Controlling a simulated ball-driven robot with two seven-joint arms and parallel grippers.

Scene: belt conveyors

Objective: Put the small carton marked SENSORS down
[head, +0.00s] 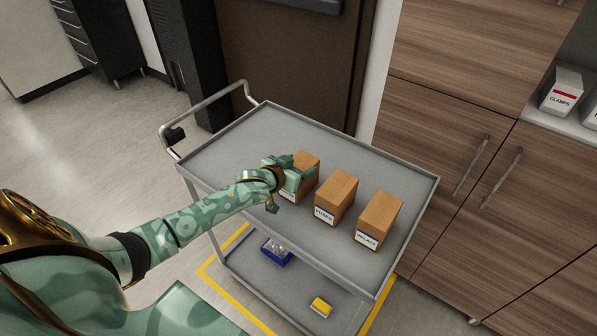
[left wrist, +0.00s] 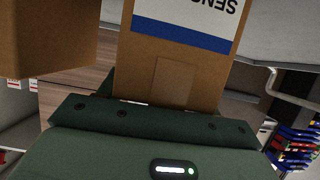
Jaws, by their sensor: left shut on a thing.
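The small carton marked SENSORS (head: 308,160) is brown, with a white label and a blue stripe. It is at the left end of a row of cartons on the grey cart's top tray (head: 240,135). My left gripper (head: 292,178) is shut on it and hides much of its front. In the left wrist view the carton (left wrist: 172,75) stands between the fingers (left wrist: 150,112), its label partly readable and upside down. It looks upright; I cannot tell whether its underside touches the tray. My right gripper is out of view.
A carton marked FUSES (head: 336,197) stands close to the right, then one marked RELAYS (head: 379,219). The tray's left and back are clear. The lower shelf holds a blue bin (head: 276,253) and a yellow item (head: 321,307). Wooden cabinets (head: 450,150) stand at right.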

